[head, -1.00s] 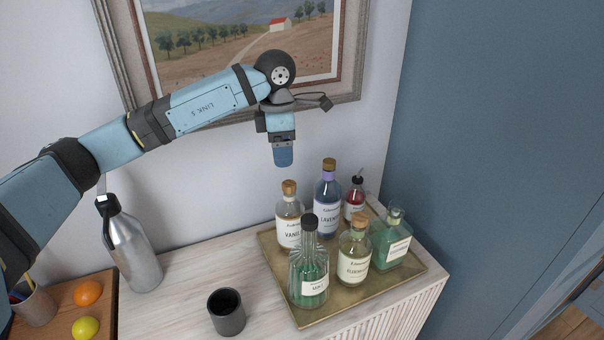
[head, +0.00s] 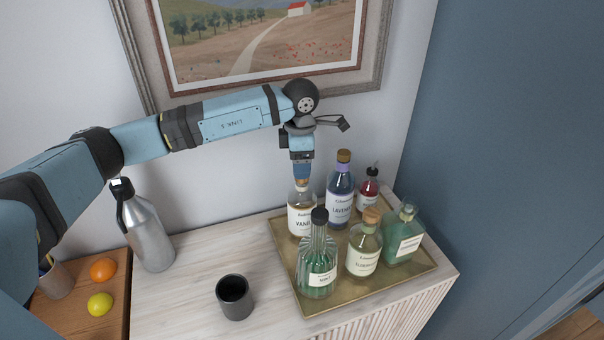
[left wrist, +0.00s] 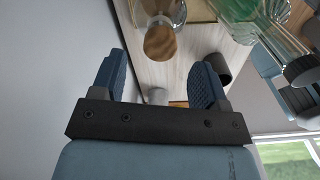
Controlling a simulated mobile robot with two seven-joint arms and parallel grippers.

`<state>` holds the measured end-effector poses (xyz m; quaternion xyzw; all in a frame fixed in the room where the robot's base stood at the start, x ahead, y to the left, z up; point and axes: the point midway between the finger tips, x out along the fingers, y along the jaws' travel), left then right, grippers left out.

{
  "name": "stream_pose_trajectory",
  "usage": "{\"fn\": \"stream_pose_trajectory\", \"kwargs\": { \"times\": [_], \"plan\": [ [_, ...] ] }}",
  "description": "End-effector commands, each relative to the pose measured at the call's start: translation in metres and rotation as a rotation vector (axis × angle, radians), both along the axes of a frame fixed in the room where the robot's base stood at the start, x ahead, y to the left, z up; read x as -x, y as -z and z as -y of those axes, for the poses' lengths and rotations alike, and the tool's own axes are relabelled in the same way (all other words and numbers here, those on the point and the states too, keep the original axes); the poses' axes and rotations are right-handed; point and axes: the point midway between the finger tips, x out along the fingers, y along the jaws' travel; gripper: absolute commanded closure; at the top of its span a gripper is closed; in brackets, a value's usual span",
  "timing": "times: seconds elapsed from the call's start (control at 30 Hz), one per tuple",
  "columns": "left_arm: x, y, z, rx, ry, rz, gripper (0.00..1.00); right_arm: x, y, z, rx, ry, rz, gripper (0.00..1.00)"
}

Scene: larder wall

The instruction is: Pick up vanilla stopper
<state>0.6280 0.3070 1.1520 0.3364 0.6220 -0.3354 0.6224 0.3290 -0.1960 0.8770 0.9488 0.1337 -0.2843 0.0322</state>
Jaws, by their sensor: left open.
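The vanilla bottle (head: 301,217) stands upright at the back left of the tray, its label partly hidden by the mint bottle. Its cork stopper (head: 302,184) sits in the neck, mostly covered by my left gripper (head: 303,173), which points down at it from above. In the left wrist view the round brown stopper (left wrist: 160,43) lies ahead of the gap between the two blue fingers of my left gripper (left wrist: 158,72). The fingers are apart, with nothing held between them. My right gripper is not in view.
A brass tray (head: 283,262) also holds mint (head: 318,268), lavender (head: 340,200), a yellowish bottle (head: 363,252), a green bottle (head: 404,238) and a small red bottle (head: 368,190), close together. A dark cup (head: 234,300) and steel flask (head: 148,235) stand left.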

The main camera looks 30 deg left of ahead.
Motion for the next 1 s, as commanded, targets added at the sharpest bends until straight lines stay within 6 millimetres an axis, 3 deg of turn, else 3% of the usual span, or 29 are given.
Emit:
{"fn": "stream_pose_trajectory", "kwargs": {
  "times": [0.03, 0.2, 0.5, 0.73, 1.0],
  "plan": [
    [0.000, 0.006, 0.002, 0.000, 0.000, -0.006, 0.32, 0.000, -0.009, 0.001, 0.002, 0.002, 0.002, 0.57],
    [-0.001, 0.029, 0.002, 0.001, -0.001, -0.004, 0.32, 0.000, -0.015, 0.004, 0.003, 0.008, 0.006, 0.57],
    [-0.001, 0.036, 0.002, 0.001, 0.000, -0.002, 0.32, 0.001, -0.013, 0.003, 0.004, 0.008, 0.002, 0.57],
    [-0.001, 0.036, 0.002, 0.001, 0.000, -0.002, 0.85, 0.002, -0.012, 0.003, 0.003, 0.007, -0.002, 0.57],
    [-0.001, 0.035, 0.002, 0.001, 0.000, -0.002, 0.85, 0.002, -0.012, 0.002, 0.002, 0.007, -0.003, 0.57]
  ]
}}
